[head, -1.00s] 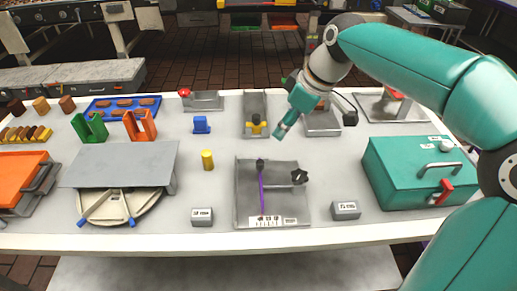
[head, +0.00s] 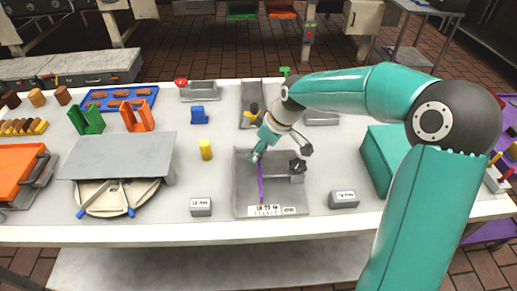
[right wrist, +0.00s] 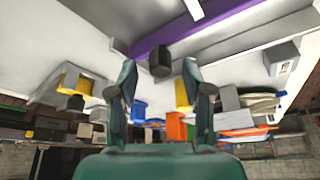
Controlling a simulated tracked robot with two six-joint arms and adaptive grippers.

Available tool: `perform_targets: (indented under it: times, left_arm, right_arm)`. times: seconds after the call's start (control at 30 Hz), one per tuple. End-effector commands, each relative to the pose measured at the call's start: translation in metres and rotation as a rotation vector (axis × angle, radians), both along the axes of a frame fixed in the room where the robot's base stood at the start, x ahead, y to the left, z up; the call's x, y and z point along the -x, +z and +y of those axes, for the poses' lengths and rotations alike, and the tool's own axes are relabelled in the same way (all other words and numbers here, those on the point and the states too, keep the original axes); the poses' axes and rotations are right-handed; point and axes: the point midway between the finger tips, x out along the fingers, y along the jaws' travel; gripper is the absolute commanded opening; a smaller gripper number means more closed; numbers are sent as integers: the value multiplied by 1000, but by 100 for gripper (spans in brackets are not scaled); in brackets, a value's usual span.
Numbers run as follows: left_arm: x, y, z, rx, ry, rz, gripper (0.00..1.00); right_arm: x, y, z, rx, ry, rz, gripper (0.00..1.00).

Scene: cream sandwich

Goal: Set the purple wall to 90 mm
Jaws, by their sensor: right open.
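The purple wall (head: 260,185) is a thin upright strip in the grey tray (head: 280,197), running from back to front towards a white scale label (head: 265,210). My right gripper (head: 256,157) is open at the wall's far end, covering that end in the head view. In the right wrist view the purple wall (right wrist: 205,25) crosses the top, and a black knob (right wrist: 160,62) at its end sits between the open fingertips, with no clear contact. A black star knob (head: 297,166) stands right of the wall. The scale figures are too small to read. My left gripper is not in view.
Small grey labelled blocks (head: 201,207) (head: 344,200) flank the tray. A yellow cylinder (head: 206,149) stands to its left, beside a grey-lidded round device (head: 120,155). A teal box (head: 385,160) is to the right, partly behind my arm.

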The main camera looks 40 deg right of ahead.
Motion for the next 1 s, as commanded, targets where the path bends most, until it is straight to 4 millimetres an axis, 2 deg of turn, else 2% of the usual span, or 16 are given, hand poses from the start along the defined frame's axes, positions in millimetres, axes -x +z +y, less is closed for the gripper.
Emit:
perform_targets:
  times: [0.37, 0.4, 0.7, 1.0]
  left_arm:
    - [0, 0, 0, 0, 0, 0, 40]
    - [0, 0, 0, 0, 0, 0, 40]
    - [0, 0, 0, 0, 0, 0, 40]
    - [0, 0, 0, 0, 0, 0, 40]
  right_arm:
    - [-2, -7, 1, 0, -1, -1, 50]
    - [-2, -7, 1, 0, -1, -1, 48]
    - [-2, -6, 1, 0, -1, -1, 0]
    - [-3, -6, 1, 0, 0, -2, 0]
